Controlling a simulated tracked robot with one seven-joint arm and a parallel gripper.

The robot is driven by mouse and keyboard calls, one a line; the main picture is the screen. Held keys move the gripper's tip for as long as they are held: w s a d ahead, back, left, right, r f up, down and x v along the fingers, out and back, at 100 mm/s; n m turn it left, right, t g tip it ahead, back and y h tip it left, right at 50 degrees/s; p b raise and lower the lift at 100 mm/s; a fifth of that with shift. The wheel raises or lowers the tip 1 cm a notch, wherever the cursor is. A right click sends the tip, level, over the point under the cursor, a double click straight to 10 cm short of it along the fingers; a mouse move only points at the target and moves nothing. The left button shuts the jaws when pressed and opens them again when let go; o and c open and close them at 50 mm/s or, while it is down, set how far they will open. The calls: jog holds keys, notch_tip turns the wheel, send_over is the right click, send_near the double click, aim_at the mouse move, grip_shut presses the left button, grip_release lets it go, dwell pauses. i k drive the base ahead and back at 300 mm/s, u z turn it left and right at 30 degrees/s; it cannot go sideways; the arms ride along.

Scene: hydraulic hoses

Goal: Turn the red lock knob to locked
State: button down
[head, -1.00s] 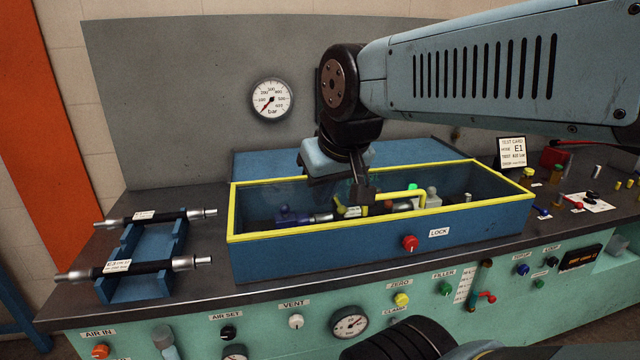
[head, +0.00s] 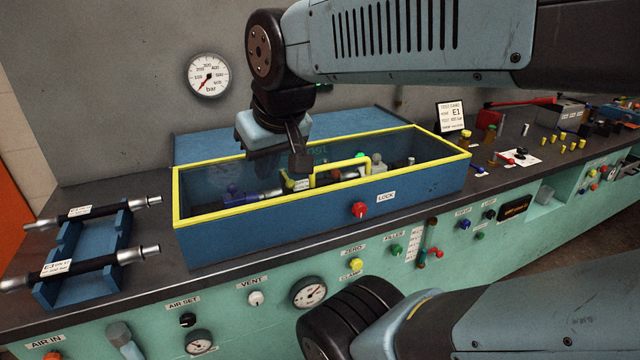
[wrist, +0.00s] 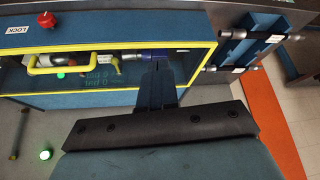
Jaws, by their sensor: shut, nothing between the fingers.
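The red lock knob (head: 359,209) is on the front wall of the blue box (head: 230,245), left of the LOCK label (head: 386,197). It also shows in the wrist view (wrist: 47,19), at the upper left. A pale mark shows on its face, but I cannot tell the setting. My gripper (head: 300,168) is shut and empty, pointing down above the yellow-framed clear lid, left of the yellow handle (head: 340,166). It is behind the knob and to its left, apart from it. In the wrist view the shut fingers (wrist: 158,72) point toward the box.
Two black hoses lie on a blue rack (head: 85,250) at the left. A test card (head: 450,117) stands right of the box. Gauges and coloured knobs line the teal front panel. The bench strip before the box is clear.

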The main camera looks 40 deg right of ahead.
aim_at(359, 209)
jog(key=z, duration=0.95)
jog(key=k, duration=0.85)
jog(key=u, duration=0.95)
